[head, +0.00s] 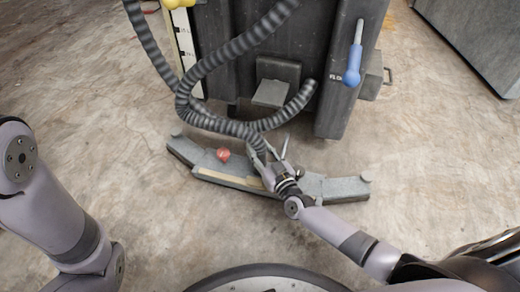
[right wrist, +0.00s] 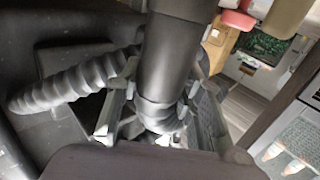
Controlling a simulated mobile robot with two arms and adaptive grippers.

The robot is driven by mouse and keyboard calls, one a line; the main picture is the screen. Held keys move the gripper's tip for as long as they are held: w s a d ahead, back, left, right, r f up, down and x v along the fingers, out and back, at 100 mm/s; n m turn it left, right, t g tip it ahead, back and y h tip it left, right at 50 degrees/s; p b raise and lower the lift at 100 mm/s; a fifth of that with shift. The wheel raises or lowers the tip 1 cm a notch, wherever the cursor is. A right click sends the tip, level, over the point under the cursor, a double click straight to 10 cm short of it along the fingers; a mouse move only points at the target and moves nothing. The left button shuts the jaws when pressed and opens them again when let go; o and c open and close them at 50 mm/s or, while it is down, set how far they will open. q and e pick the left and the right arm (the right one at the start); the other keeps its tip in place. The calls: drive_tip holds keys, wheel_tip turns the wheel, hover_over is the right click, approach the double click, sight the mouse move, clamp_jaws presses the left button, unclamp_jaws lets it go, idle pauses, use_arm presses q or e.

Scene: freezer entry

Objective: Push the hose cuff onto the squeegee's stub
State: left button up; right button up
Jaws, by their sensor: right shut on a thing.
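The squeegee (head: 335,188) is a long, grey, angled bar with a red knob (head: 223,154), lying on the floor in front of the machine. The grey ribbed hose (head: 205,120) loops down to its middle. My right gripper (head: 270,154) is over the middle of the squeegee, shut on the hose cuff. In the right wrist view the cuff is a smooth dark cylinder (right wrist: 170,60) between the two fingers of the right gripper (right wrist: 160,100). The stub is hidden behind my gripper and the cuff, so I cannot tell whether they touch. My left gripper is out of view.
The dark machine (head: 340,75) stands just behind the squeegee. It has a blue-handled lever (head: 352,70) on its right. A grey block (head: 475,45) is at the far right. The concrete floor is clear to the left and right.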

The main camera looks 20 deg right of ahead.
drive_tip(key=shift+f, duration=0.25)
drive_tip(key=o, duration=1.3)
drive_tip(key=shift+s, duration=0.25)
drive_tip(key=s, duration=0.3)
drive_tip(key=s+d, duration=0.1)
drive_tip(key=s, duration=0.3)
drive_tip(key=s+d, duration=0.1)
drive_tip(key=s, duration=0.3)
drive_tip(key=shift+s+d, duration=0.15)
drive_tip(key=shift+r, duration=0.15)
